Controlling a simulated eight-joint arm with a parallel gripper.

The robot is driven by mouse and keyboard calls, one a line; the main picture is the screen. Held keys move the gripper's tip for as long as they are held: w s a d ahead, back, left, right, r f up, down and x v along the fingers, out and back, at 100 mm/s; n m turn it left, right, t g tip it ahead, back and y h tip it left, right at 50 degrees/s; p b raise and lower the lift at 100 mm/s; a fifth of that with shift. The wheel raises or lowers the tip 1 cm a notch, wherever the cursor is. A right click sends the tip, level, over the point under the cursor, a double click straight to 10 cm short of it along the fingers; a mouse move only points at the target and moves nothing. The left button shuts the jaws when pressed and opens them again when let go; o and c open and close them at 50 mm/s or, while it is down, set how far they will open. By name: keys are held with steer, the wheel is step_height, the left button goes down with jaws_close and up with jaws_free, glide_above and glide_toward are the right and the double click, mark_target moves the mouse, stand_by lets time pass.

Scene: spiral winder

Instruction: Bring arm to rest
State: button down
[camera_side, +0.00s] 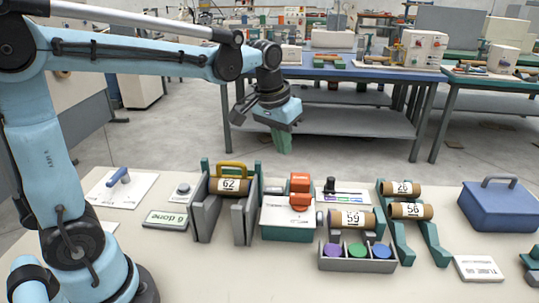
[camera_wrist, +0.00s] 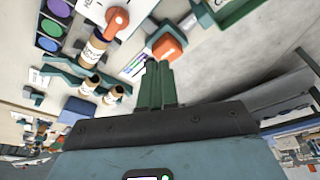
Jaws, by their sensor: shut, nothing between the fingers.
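My gripper (camera_side: 284,142) hangs above and behind the work table, fingers pointing down, clear of everything on the table. Its green fingers are together with nothing between them; they also show in the wrist view (camera_wrist: 160,85). My arm reaches in from the left over the table. Below stand a grey winder stand holding a tube marked 62 (camera_side: 229,185), a green box with orange knobs (camera_side: 288,222), and a tube marked 59 (camera_side: 351,218). Tubes marked 26 (camera_side: 402,188) and 56 (camera_side: 411,210) lie on a sloped green rack (camera_side: 434,243).
A grey tray (camera_side: 357,265) holds purple, green and blue discs. A blue case (camera_side: 500,206) stands at the right. A white plate with a blue lever (camera_side: 120,178) and a sign (camera_side: 166,219) lie at the left. Blue workbenches (camera_side: 340,72) stand behind; the air around my gripper is free.

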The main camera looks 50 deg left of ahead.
steer(key=s+f+t, duration=0.1)
steer(key=s, duration=0.3)
steer(key=s+d+f+m+t, duration=0.1)
steer(key=s, duration=0.3)
steer(key=s+f+t, duration=0.1)
steer(key=s+t, duration=0.1)
steer(key=s, duration=0.2)
steer(key=shift+s+d+f+m, duration=0.1)
steer(key=shift+d+f+m, duration=0.2)
steer(key=shift+m, duration=0.1)
